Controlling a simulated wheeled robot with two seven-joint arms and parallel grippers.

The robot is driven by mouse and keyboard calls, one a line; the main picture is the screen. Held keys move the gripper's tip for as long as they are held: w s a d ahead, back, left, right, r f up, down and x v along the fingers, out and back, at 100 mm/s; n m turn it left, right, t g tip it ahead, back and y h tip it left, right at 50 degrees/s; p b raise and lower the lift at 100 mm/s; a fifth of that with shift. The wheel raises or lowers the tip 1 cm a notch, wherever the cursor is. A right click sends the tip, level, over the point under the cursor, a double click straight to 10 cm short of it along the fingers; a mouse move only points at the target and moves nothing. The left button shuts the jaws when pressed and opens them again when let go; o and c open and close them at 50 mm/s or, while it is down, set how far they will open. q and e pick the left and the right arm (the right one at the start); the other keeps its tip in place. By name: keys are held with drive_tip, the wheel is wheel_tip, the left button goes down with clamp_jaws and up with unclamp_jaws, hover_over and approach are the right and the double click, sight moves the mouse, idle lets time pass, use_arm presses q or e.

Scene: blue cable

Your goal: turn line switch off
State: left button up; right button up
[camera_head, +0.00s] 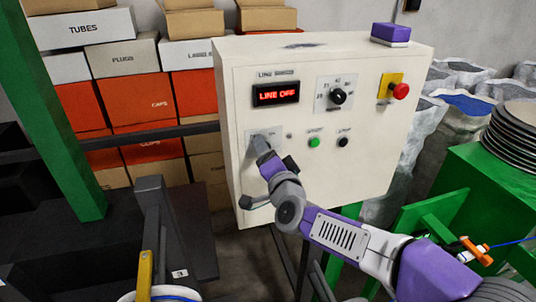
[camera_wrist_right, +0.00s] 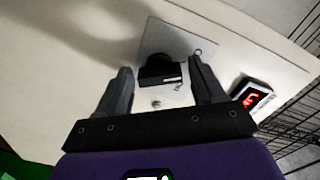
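The line switch is a black knob (camera_wrist_right: 160,72) on a grey square plate, seen in the right wrist view. In the head view its plate (camera_head: 276,134) is on the left of the cream control box (camera_head: 238,130), with the knob hidden behind my gripper. The red display (camera_head: 275,94) above it reads LINE OFF; part of it shows in the right wrist view (camera_wrist_right: 250,95). My right gripper (camera_wrist_right: 160,68) is open, its fingers on either side of the knob. I cannot tell whether they touch it. My left gripper is not in view.
The box also carries a black dial (camera_head: 338,97), a green button (camera_head: 314,142), a black button (camera_head: 342,142) and a red emergency stop (camera_head: 399,91). Shelved boxes (camera_head: 135,100) stand left behind it. A green bench with stacked discs (camera_head: 512,130) stands at the right.

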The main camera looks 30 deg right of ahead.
drive_tip(key=shift+o, duration=0.2)
drive_tip(key=shift+s, duration=0.1)
drive_tip(key=v, duration=0.7)
drive_tip(key=shift+s+b, duration=0.25)
drive_tip(key=shift+b, duration=0.05)
drive_tip(key=shift+a, duration=0.1)
drive_tip(key=w+a+f+n+g+y+b, duration=0.1)
drive_tip(key=w+a+f+n+g+y, duration=0.15)
drive_tip(key=f, duration=0.95)
drive_tip(key=w+a+f+n+g+y+b, duration=0.1)
drive_tip(key=a+f+n+g+b, duration=0.15)
drive_tip(key=f, duration=0.95)
drive_tip(key=w+a+f+n+g+y+b, duration=0.1)
drive_tip(key=w+a+f+g, duration=0.15)
drive_tip(key=f, duration=0.95)
drive_tip(key=s+a+f+n+g+y+b, duration=0.1)
drive_tip(key=s+a+f+n+g, duration=0.1)
drive_tip(key=s+f, duration=0.5)
drive_tip(key=s+a+f+n+g+y+b, duration=0.1)
drive_tip(key=s+a+f+g, duration=0.3)
drive_tip(key=f, duration=0.8)
drive_tip(key=s+a+f+n+g+y+b, duration=0.1)
drive_tip(key=s+a+f+n+g, duration=0.1)
drive_tip(key=s+f, duration=0.7)
drive_tip(key=shift+s+a+f+n+g+y, duration=0.35)
drive_tip(key=shift+a+g, duration=0.4)
drive_tip(key=shift+a, duration=0.45)
drive_tip(key=shift+s, duration=0.2)
